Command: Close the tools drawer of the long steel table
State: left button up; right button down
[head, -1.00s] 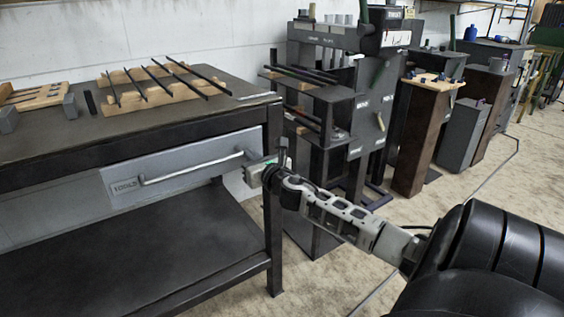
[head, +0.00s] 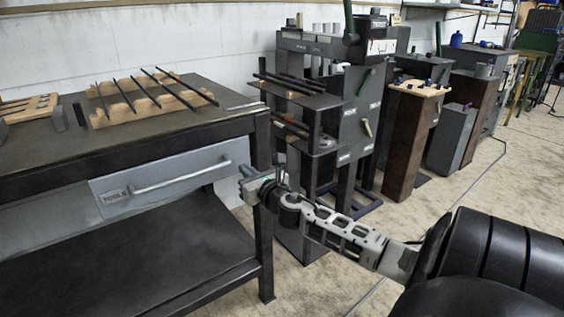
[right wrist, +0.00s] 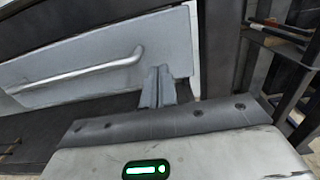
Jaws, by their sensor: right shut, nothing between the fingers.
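The long steel table (head: 150,139) stands at the left, with a dark top and dark legs. Its grey tools drawer (head: 125,182) has a label and a long bar handle (head: 180,178). I cannot tell surely how far the drawer front stands out from the frame. The drawer front (right wrist: 95,65) and handle (right wrist: 75,75) also show in the right wrist view. My right gripper (head: 243,178) is shut and empty at the drawer's right end, just right of the handle. Its fingertips (right wrist: 159,72) overlap the front's lower right part; contact is unclear. My left gripper is not in view.
Wooden racks with dark rods (head: 150,102) lie on the table. A dark table leg (head: 264,225) is close behind my right gripper. A dark machine stand (head: 350,110) and brown pedestal (head: 405,145) stand to the right.

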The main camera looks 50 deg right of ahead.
jog(key=v, duration=0.9)
jog(key=shift+s+p, duration=0.25)
jog(key=shift+p, duration=0.15)
jog(key=shift+a+f, duration=0.1)
